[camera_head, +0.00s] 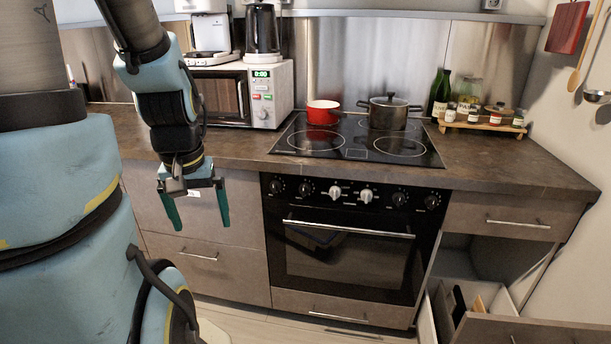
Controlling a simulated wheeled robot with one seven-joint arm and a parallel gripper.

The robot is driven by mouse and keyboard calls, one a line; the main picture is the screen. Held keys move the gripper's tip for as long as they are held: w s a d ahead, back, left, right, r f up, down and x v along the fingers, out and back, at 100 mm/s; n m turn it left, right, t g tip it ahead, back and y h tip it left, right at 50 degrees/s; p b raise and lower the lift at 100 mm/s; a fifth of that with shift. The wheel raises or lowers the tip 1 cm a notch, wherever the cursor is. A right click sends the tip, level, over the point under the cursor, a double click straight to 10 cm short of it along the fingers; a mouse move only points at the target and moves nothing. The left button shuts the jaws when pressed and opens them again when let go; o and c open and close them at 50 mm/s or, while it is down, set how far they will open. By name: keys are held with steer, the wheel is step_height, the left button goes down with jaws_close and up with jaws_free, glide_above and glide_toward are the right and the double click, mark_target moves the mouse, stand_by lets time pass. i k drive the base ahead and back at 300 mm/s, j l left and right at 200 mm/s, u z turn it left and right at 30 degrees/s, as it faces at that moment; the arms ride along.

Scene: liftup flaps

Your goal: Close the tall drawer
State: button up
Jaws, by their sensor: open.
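A drawer (535,331) at the lower right is pulled far out from under the right end of the counter. Its front is grey-brown and cut off by the picture's bottom edge. Its pale inner side wall (426,318) shows, and a few items (470,303) stand inside. A dark empty opening is visible above and behind it. My gripper (199,216) hangs at the left, in front of the left cabinet drawers, with its two green fingers spread apart and nothing between them. It is well away from the open drawer, on the other side of the oven.
The black oven (340,250) with a bar handle stands between my gripper and the open drawer. A closed shallow drawer (515,220) is above the open one. A red pan (322,112) and a dark pot (388,112) sit on the hob. The floor before the oven looks clear.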

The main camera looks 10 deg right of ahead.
mark_target(491, 316)
steer(key=i+l+z, duration=0.1)
steer(key=z, duration=0.7)
steer(key=i+z, duration=0.2)
steer(key=z, duration=0.2)
